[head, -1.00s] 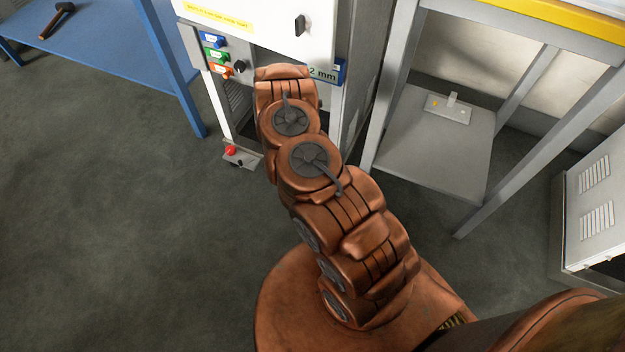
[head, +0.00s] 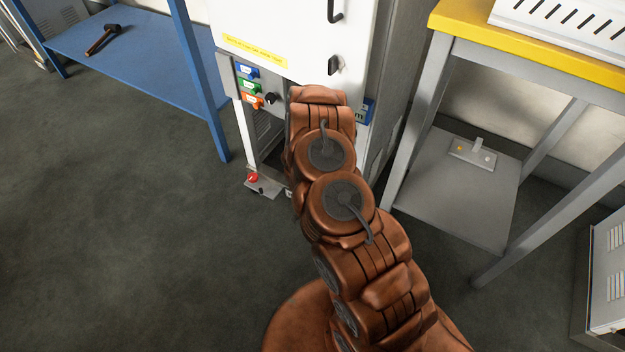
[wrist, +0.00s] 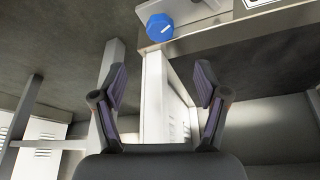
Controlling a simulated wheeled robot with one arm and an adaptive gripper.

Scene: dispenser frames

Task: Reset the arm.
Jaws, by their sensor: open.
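My gripper (wrist: 161,88) shows in the wrist view with its two dark fingers spread apart and nothing between them. In the head view my copper-coloured arm reaches up in front of the white dispenser cabinet (head: 292,30), and the gripper itself is hidden behind the arm. The cabinet's panel carries blue (head: 246,71), green (head: 249,86) and orange (head: 252,101) labelled parts and a black knob (head: 271,98). In the wrist view a blue knob (wrist: 160,26) lies beyond the fingertips, apart from them.
A blue bench (head: 140,60) with a hammer (head: 103,39) stands at the left. A yellow-topped table (head: 530,50) with a lower shelf (head: 450,200) stands at the right. A red button box (head: 254,179) is low by the cabinet. The floor at left is clear.

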